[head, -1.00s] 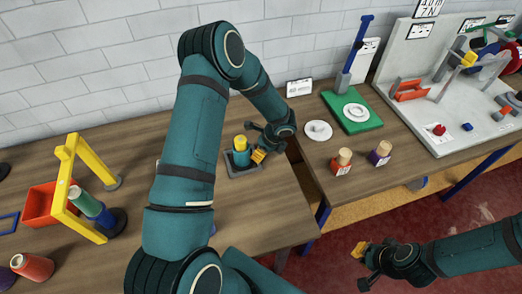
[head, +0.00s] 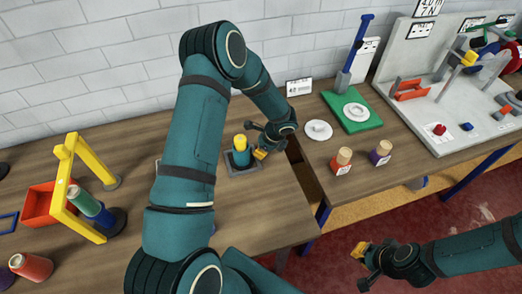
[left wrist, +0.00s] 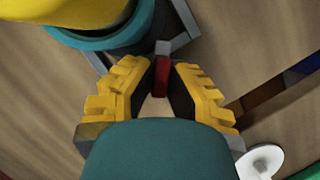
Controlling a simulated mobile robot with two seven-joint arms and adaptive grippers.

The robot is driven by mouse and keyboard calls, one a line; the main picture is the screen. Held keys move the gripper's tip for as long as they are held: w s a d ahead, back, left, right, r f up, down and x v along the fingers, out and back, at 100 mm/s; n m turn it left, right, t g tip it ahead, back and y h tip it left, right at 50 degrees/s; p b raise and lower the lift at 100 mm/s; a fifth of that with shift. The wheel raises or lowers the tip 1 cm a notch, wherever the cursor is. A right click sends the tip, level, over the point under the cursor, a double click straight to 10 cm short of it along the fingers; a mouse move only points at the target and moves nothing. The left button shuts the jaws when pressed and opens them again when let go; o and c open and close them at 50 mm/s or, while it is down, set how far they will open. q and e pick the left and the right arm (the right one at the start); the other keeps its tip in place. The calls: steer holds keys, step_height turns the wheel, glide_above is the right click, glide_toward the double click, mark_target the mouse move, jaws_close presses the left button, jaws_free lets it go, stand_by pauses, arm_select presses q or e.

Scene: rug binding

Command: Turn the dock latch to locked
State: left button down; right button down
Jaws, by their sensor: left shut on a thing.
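The dock is a grey square tray (head: 232,171) on the wooden table, holding a teal cup (head: 240,157) with a yellow top (head: 240,142). In the left wrist view the teal cup (left wrist: 140,40) and its yellow top (left wrist: 65,12) stand close ahead, upper left. My left gripper (head: 259,152) is at the tray's right side. In the wrist view its yellow fingers (left wrist: 161,88) are shut on a small red latch (left wrist: 162,76) beside the grey dock corner. The latch is too hidden in the head view to read its angle. My right gripper (head: 360,251) hangs away from the tables, its jaw gap unclear.
A yellow arch (head: 75,190) with a red bin (head: 45,204) and spools stands left. A white disc (head: 318,130), a green base (head: 352,112) and two wood-topped pegs (head: 342,158) are on the right table. A gap separates the tables. The front of the left table is mostly clear.

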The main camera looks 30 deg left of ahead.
arm_select(q)
steer(key=n+g+b, duration=0.1)
steer(key=n, duration=0.2)
steer(key=shift+f+n+h+b, duration=0.15)
steer(key=shift+n+h+b, duration=0.15)
steer(key=shift+n+b, duration=0.1)
steer(key=shift+n+g+h+b, duration=0.5)
steer(key=shift+n+g+b, duration=0.25)
steer(key=shift+n, duration=1.55)
steer(key=c, duration=1)
jaws_free()
steer(key=shift+a, duration=0.1)
steer(key=shift+w, duration=0.1)
steer(key=v, duration=1.2)
